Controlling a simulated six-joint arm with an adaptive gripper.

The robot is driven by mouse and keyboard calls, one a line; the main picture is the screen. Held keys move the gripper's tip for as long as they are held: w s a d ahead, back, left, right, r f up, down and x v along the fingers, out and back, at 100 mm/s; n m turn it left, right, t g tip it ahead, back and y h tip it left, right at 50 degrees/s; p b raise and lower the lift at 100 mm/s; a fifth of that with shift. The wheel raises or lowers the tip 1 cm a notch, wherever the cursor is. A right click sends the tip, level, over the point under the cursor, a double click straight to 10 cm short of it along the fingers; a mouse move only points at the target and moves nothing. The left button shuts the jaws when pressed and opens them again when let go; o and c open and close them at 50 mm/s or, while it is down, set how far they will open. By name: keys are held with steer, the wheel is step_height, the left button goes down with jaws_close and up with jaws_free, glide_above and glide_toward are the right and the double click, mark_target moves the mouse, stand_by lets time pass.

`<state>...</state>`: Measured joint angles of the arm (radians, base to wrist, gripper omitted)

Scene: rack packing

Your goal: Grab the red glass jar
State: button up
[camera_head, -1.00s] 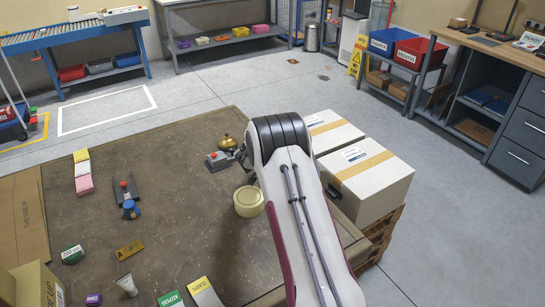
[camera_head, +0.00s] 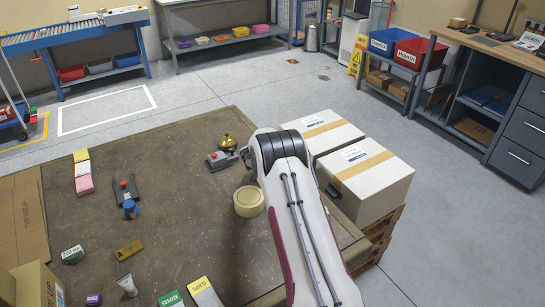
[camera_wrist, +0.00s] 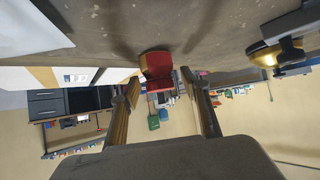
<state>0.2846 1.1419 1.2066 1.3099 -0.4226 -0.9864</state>
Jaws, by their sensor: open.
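The red glass jar (camera_wrist: 156,66) shows in the wrist view, standing on the brown table top, which appears upside down there. It lies ahead of my gripper (camera_wrist: 160,83), between the two fingers in the picture. The fingers are apart, with nothing seen held between them. I cannot tell exactly how far the jar is from the fingertips. In the head view the jar is not visible, and my gripper is hidden behind my arm.
White cartons (camera_head: 370,185) stand beyond the table's right edge. Several small items lie on the left and front table.

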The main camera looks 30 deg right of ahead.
stand_by(0.4)
steer(key=c, duration=1.3)
steer(key=shift+r, duration=0.15)
steer(key=shift+r, duration=4.85)
